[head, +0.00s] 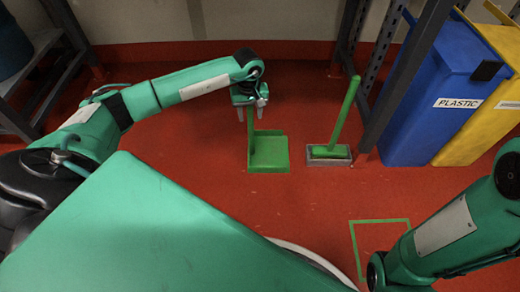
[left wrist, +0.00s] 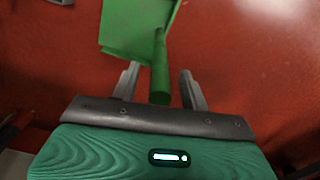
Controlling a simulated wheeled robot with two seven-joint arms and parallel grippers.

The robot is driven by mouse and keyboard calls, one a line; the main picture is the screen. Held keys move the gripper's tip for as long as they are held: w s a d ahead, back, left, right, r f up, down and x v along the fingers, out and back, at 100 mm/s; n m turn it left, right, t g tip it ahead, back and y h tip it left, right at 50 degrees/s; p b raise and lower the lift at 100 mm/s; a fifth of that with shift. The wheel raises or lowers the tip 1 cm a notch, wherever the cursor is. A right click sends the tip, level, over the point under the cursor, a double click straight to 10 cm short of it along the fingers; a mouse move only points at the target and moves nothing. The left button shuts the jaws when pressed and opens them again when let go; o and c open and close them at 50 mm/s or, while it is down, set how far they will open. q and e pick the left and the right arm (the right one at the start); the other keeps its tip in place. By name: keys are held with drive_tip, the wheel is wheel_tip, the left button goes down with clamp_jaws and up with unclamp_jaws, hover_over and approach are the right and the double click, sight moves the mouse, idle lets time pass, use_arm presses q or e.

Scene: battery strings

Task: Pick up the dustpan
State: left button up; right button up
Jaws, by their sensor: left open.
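The green dustpan (head: 268,154) stands on the red floor, with its handle rising at its left side. My left gripper (head: 250,112) is open above the dustpan, around the upper part of the handle as the head view shows it. In the left wrist view the handle of the dustpan (left wrist: 137,28) runs down between the two open fingers of the left gripper (left wrist: 160,84), with gaps on both sides. My right gripper is not in view; only part of my right arm shows at the lower right.
A green-handled brush (head: 345,115) stands in a grey tray (head: 315,161) right of the dustpan. A blue plastic bin (head: 425,110), a yellow bin (head: 490,115) and a metal rack post (head: 405,65) stand farther right. A green floor outline (head: 380,221) marks clear floor in front.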

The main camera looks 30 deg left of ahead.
use_arm(q)
wheel_tip(320, 180, down, 2)
drive_tip(key=shift+f+b, duration=0.15)
drive_tip(key=shift+b, duration=0.35)
clamp_jaws()
drive_tip(key=shift+r, duration=0.2)
